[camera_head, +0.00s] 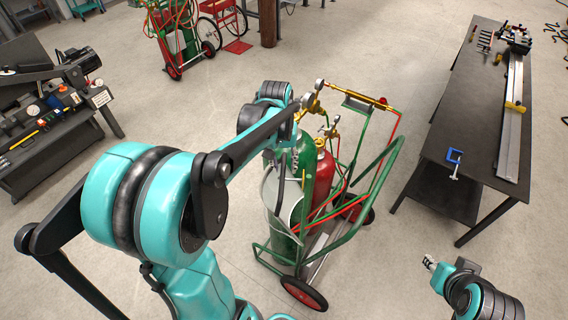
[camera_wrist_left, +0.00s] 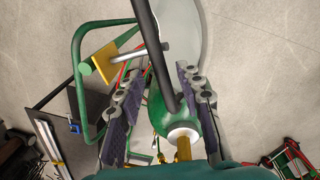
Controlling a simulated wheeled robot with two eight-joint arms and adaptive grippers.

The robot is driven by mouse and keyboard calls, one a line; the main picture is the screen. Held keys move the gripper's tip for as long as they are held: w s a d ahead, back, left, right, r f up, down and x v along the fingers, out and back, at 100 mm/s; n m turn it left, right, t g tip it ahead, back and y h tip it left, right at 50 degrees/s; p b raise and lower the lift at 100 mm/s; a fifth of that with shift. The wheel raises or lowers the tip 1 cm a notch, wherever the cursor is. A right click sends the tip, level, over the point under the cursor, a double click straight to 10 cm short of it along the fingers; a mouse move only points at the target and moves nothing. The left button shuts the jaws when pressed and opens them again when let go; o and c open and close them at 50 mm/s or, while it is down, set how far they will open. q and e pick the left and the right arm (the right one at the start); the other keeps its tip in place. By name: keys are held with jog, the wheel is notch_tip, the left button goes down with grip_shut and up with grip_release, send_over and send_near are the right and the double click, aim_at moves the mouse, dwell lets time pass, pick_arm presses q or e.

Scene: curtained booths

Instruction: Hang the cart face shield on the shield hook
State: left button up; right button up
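The face shield (camera_head: 272,190) is a pale, curved visor at the near side of the green cart (camera_head: 372,178), beside the gas cylinders. In the left wrist view its pale visor (camera_wrist_left: 183,22) is at the top, and a dark bar (camera_wrist_left: 152,40), seemingly its headband, runs down between my left gripper's fingers (camera_wrist_left: 160,105). The fingers are apart, with gaps on both sides of the bar. A grey peg on a yellow plate (camera_wrist_left: 98,62) reaches toward the bar; I cannot tell whether they touch. I cannot identify the shield hook for certain. My right gripper (camera_head: 431,262) is low at right, its opening unclear.
A green cylinder (camera_head: 304,160) and a red cylinder (camera_head: 324,178) stand in the cart. A dark bench (camera_head: 455,125) with a blue clamp (camera_head: 454,157) is at right. Another bench (camera_head: 62,140) with tools is at left. Open floor lies between the cart and the right bench.

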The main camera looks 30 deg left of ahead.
pick_arm(q)
jog(key=shift+r, duration=0.1)
jog(key=r, duration=0.7)
jog(key=shift+s+a+r, duration=0.15)
jog(key=shift+a+r, duration=0.1)
jog(key=shift+r, duration=0.15)
